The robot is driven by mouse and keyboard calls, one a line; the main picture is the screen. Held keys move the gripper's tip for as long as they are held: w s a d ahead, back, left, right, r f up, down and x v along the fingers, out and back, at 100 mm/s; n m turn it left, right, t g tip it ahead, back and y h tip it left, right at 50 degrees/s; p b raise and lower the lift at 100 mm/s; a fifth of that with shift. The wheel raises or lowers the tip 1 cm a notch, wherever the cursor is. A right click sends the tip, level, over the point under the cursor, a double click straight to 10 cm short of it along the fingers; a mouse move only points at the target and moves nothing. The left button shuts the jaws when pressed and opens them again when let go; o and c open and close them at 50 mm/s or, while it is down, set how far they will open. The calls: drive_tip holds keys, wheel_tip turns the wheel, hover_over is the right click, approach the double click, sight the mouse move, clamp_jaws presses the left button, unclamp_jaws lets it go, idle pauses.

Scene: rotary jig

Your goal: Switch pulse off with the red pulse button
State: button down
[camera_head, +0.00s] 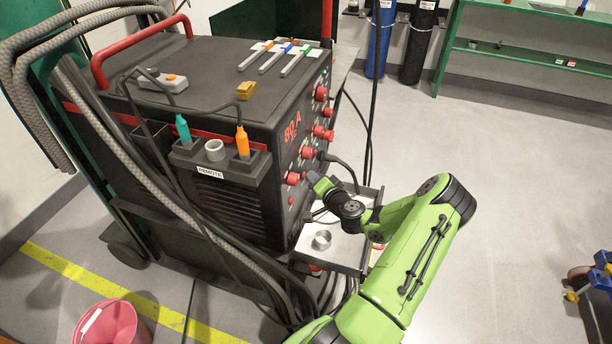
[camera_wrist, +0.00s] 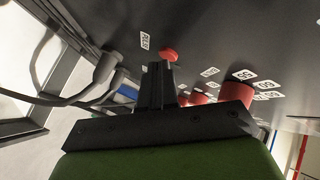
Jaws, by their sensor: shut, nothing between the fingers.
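The red pulse button (camera_wrist: 169,54) is a small red cap on the dark front panel of the welding machine (camera_head: 225,190). A white label (camera_wrist: 146,41), which seems to read PULSE, is beside it in the wrist view. My gripper (camera_wrist: 160,66) is shut and empty. Its fingertips appear just below the button in the wrist view; I cannot tell whether they touch it. In the head view my gripper (camera_head: 314,180) is at the panel's lower part, near a red knob (camera_head: 292,178). I cannot make out the pulse button for certain there.
Several red knobs, one of them large (camera_wrist: 235,93), stick out near my fingers. A black cable (camera_head: 345,165) plugs into the panel beside my gripper. A metal tray (camera_head: 335,250) holding a ring is below. The floor to the right (camera_head: 520,190) is mostly clear.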

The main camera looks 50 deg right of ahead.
drive_tip(key=shift+s+d, duration=0.2)
drive_tip(key=shift+s, duration=0.3)
drive_tip(key=shift+b, duration=0.3)
drive_tip(key=s+d+b, duration=0.1)
drive_tip(key=s+d, duration=0.1)
drive_tip(key=s, duration=0.3)
drive_tip(key=shift+s+d+b, duration=0.2)
drive_tip(key=shift+s+b, duration=0.05)
drive_tip(key=shift+b, duration=0.05)
